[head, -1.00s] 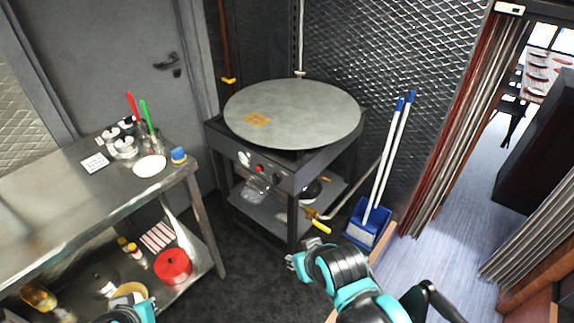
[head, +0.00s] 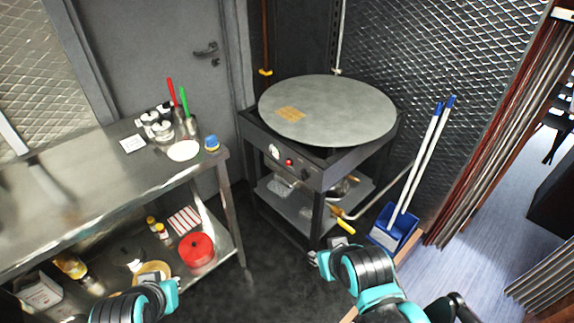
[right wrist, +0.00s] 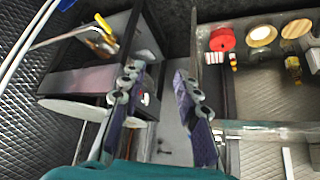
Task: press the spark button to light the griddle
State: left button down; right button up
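The round grey griddle (head: 335,112) sits on a dark metal stand. The stand's front panel (head: 262,146) carries a red button (head: 289,162), a white round dial (head: 274,151) to its left and a dark knob (head: 305,174) to its right. My right gripper (head: 316,259) is low in front of the stand, apart from the panel. In the right wrist view its two fingers (right wrist: 155,88) are spread with nothing between them; the griddle (right wrist: 72,109) shows upside down at left.
A steel counter (head: 60,205) with jars and a white plate (head: 184,151) stands at left; a red pot (head: 196,250) is on its lower shelf.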

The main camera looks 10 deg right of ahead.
grip_shut()
dwell(1.1)
